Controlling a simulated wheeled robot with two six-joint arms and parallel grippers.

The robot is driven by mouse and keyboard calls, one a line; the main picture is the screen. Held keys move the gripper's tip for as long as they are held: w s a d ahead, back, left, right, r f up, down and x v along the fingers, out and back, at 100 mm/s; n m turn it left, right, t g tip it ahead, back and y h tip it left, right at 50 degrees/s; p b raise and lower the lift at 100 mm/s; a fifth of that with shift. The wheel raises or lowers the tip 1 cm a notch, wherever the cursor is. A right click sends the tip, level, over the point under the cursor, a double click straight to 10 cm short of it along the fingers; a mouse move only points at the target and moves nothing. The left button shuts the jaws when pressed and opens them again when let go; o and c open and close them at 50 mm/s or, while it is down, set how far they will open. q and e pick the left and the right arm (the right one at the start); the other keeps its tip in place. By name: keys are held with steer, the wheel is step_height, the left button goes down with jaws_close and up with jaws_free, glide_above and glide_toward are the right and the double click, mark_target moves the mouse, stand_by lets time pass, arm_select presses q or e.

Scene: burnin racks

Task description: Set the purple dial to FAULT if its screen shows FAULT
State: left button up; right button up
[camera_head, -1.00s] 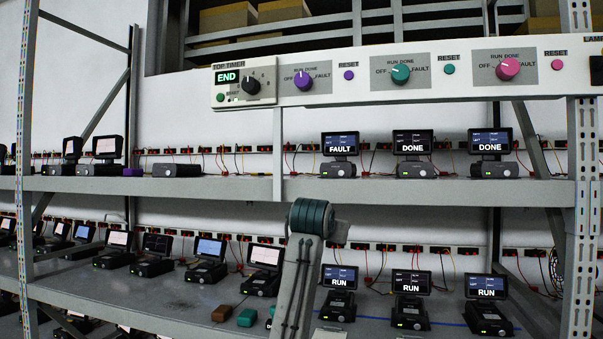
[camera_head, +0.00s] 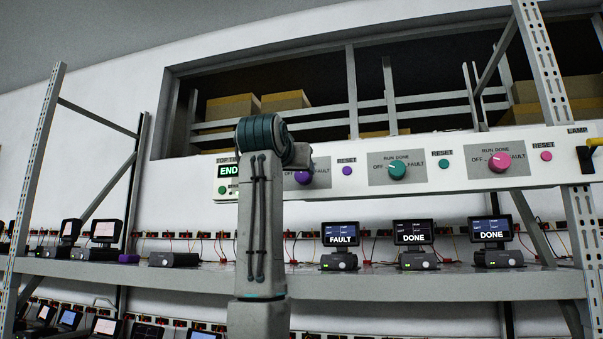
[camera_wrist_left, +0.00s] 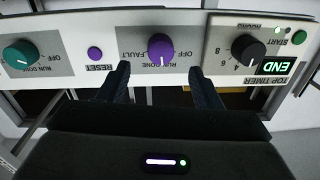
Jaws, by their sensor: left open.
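The purple dial (camera_head: 304,177) is on the white panel, partly hidden behind my left arm in the head view. In the left wrist view, which is upside down, the purple dial (camera_wrist_left: 161,47) shows whole, with RUN, DONE and FAULT labels around it; I cannot surely read its pointer. My left gripper (camera_wrist_left: 158,78) is open and empty, its fingertips just short of the dial on either side. A screen reading FAULT (camera_head: 341,233) stands on the shelf, leftmost of three lit screens. My right gripper is not in view.
The panel also holds the timer (camera_wrist_left: 248,50) reading END, a purple reset button (camera_wrist_left: 95,53), a teal dial (camera_head: 397,170) and a pink dial (camera_head: 501,161). Two other screens read DONE (camera_head: 413,233). A rack upright (camera_head: 560,110) stands at the right.

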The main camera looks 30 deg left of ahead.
mark_target(302, 176)
arm_select(q)
steer(key=p+x, duration=0.3)
steer(key=x, duration=0.4)
steer(key=shift+w+a+r, duration=0.1)
steer(key=shift+w+a+p, duration=0.1)
steer(key=shift+w+p, duration=0.25)
steer(key=shift+w, duration=0.15)
steer(key=shift+s, duration=0.1)
steer(key=c, duration=1)
